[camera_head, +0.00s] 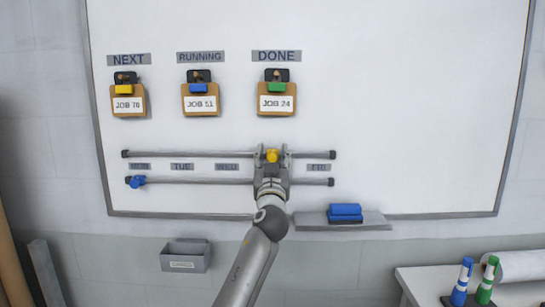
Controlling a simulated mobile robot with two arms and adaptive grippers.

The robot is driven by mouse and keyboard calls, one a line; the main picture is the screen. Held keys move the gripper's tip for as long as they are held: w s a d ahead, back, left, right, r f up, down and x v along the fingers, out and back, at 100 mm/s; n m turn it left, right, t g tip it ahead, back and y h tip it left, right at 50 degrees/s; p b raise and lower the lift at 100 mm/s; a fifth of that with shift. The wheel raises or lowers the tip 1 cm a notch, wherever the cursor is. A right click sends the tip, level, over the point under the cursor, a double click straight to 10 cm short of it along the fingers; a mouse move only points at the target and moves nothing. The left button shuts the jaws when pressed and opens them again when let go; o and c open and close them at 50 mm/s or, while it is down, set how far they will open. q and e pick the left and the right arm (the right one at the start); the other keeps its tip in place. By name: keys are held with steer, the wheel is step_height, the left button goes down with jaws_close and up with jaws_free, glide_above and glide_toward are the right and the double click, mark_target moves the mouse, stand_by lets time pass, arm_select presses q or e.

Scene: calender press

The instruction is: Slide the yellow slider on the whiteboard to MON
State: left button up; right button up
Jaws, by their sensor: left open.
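The whiteboard (420,110) fills most of the head view. Two dark horizontal rails run across its lower part. The yellow slider (272,156) is on the upper rail (200,154), right of the WED label (227,167). The MON label (139,167) is at the rails' left end. My left gripper (272,151) is open, its fingers on either side of the yellow slider; I cannot tell whether they touch it. It hides the rails there and any label between WED and FRI (318,168). My right gripper is not in view.
A blue slider (137,182) is on the lower rail (205,183) under MON. Job cards hang above, clear of the rails. A blue eraser (345,212) rests on a ledge below right. A grey box (186,255) is on the wall below. The upper rail left of my gripper is clear.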

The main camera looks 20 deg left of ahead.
arm_select(q)
jaws_close()
steer(key=s+a+p, duration=0.1)
steer(key=a, duration=0.4)
steer(key=s+a+p, duration=0.2)
steer(key=a, duration=0.4)
steer(key=s+a+p, duration=0.2)
steer(key=a, duration=0.4)
steer(key=shift+a+r, duration=0.25)
steer(key=s+a, duration=0.1)
steer(key=a, duration=0.4)
steer(key=s+a+p, duration=0.1)
steer(key=s+a, duration=0.1)
steer(key=a, duration=0.3)
steer(key=s+a+p, duration=0.1)
steer(key=a, duration=0.4)
steer(key=shift+s+a+f, duration=0.15)
steer(key=shift+s+a, duration=0.2)
jaws_free()
steer(key=shift+f, duration=0.1)
steer(key=v, duration=1.2)
